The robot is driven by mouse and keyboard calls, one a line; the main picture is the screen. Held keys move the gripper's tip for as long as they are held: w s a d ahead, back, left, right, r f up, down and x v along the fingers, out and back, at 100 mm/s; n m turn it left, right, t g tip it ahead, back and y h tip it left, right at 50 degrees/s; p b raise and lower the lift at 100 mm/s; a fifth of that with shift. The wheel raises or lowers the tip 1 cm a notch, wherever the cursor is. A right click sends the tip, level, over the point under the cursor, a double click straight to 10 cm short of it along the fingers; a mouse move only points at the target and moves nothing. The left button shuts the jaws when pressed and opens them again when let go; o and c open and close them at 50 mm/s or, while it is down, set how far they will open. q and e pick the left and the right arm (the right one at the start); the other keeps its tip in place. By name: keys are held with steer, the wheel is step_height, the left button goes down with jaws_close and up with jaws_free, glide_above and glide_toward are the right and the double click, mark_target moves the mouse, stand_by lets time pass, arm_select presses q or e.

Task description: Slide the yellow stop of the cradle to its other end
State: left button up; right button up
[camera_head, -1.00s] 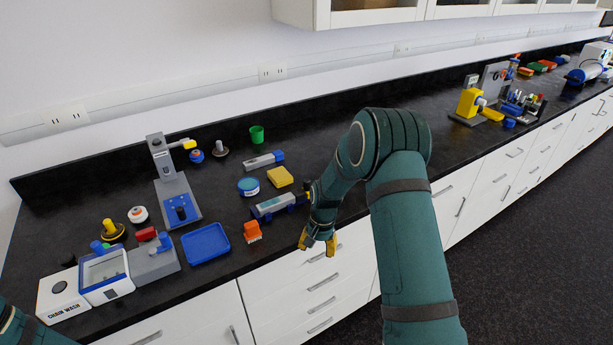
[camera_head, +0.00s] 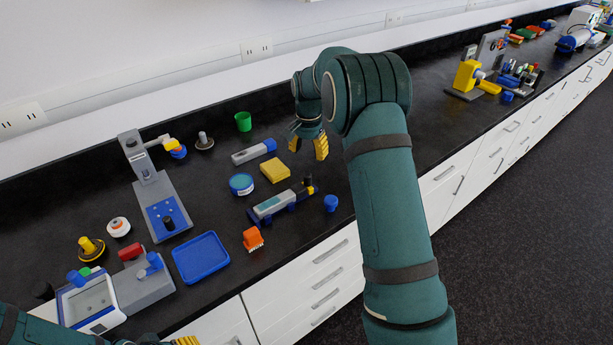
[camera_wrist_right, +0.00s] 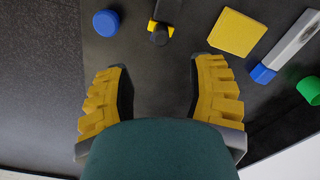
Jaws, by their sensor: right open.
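The cradle (camera_head: 272,205) is a grey and blue holder lying near the counter's front, with a yellow stop (camera_head: 308,186) and a black knob at its right end. In the right wrist view, the yellow stop (camera_wrist_right: 165,12) with its black knob shows at the top edge, beyond the fingertips. My right gripper (camera_head: 307,143) is open and empty, above the counter behind the cradle; its two yellow fingers also frame the right wrist view (camera_wrist_right: 158,70). My left gripper (camera_head: 187,341) shows only as a yellow fingertip at the bottom edge.
A blue cap (camera_head: 330,203) stands right of the cradle. A yellow block (camera_head: 274,170), a blue-lidded tub (camera_head: 241,184) and a grey-blue tool (camera_head: 254,151) lie behind it. An orange brush (camera_head: 252,238) and blue tray (camera_head: 201,258) are at left front. Bare counter lies right of the cap.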

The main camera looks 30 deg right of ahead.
mark_target(308, 174)
step_height(308, 174, down, 11)
steer(key=shift+w+r, duration=0.1)
steer(key=shift+r, duration=0.1)
stand_by(0.3)
jaws_close()
